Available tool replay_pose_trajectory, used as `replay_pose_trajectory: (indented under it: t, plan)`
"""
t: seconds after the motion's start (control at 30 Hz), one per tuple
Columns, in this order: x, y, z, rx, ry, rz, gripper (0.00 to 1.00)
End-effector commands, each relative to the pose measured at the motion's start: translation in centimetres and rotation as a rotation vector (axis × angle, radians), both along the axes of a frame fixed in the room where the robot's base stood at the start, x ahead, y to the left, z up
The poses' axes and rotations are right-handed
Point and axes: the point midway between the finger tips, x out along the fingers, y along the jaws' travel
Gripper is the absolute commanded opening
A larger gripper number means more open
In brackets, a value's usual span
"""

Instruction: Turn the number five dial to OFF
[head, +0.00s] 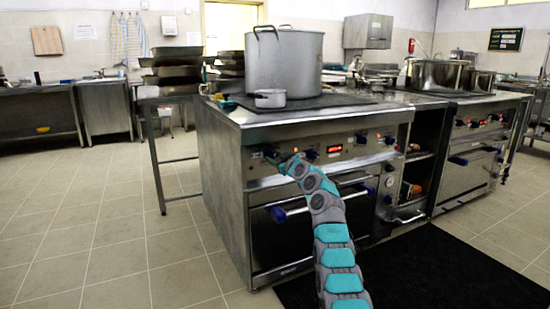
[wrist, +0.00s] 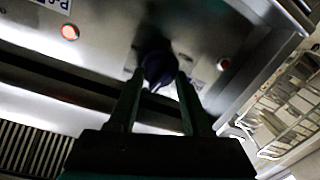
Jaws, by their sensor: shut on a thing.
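A dark blue dial (wrist: 158,62) sits on the steel front panel in the wrist view, between the two fingers of my gripper (wrist: 157,88). My gripper is shut on this dial. In the head view my gripper (head: 272,157) is at the left end of the stove's front panel (head: 346,160), and it hides most of the dial there. The dial's pointer and its markings cannot be read. A partly cut-off label (wrist: 58,4) with dark characters is at the top left of the wrist view.
More blue dials, such as one (head: 312,154) near my gripper, line the panel beside a lit red display (head: 334,149). An oven handle (head: 300,212) juts out below. A large pot (head: 284,65) and small pot (head: 270,99) stand on top. Floor at left is clear.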

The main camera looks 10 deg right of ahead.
Motion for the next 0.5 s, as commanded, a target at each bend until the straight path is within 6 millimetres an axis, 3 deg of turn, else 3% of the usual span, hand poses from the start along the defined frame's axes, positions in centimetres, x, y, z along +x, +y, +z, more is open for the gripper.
replay_pose_trajectory:
  t: [0.5]
  plan:
    - [0.00,0.13,-0.03,-0.225,-0.073,0.001,0.00]
